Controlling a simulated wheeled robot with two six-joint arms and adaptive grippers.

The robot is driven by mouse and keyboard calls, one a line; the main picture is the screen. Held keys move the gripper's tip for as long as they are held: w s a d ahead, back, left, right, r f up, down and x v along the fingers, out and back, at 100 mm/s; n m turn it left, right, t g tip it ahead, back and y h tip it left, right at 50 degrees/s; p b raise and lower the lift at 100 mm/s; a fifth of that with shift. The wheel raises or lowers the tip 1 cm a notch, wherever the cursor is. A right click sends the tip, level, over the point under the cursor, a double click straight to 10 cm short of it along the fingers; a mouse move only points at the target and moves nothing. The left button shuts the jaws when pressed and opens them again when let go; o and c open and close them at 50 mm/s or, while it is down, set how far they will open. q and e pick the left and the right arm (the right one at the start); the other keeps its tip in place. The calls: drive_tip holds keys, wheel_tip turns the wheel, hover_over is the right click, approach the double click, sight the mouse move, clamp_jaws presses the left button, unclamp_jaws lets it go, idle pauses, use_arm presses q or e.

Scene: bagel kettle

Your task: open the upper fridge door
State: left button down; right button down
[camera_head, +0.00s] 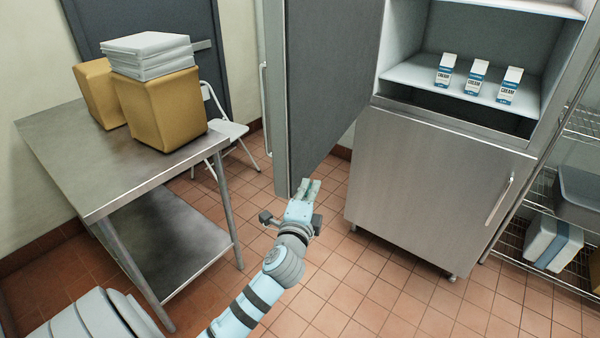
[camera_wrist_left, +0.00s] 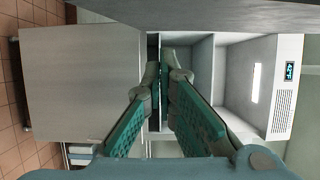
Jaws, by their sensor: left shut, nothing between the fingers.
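The upper fridge door (camera_head: 335,75) stands wide open in the head view, swung out to the left of the fridge. Its handle (camera_head: 265,110) is on the far-left side of the door. The upper compartment (camera_head: 410,70) is exposed, with several cream cartons (camera_head: 476,76) on its shelf. My left gripper (camera_head: 312,186) is just by the door's lower edge, shut and empty. In the left wrist view its fingers (camera_wrist_left: 163,90) point toward the open compartment, with the door along the top of the picture. Whether it touches the door I cannot tell. My right gripper is out of view.
The lower fridge door (camera_head: 435,190) is closed, its handle (camera_head: 500,200) at the right. A steel table (camera_head: 60,150) with yellow containers (camera_head: 165,108) stands left. A white folding chair (camera_head: 225,130) is behind it. A wire rack (camera_head: 580,125) is at right. Tiled floor lies between.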

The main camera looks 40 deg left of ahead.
use_arm(q)
drive_tip(key=w+a, duration=0.3)
drive_tip(key=a, duration=0.3)
drive_tip(key=shift+w, duration=0.3)
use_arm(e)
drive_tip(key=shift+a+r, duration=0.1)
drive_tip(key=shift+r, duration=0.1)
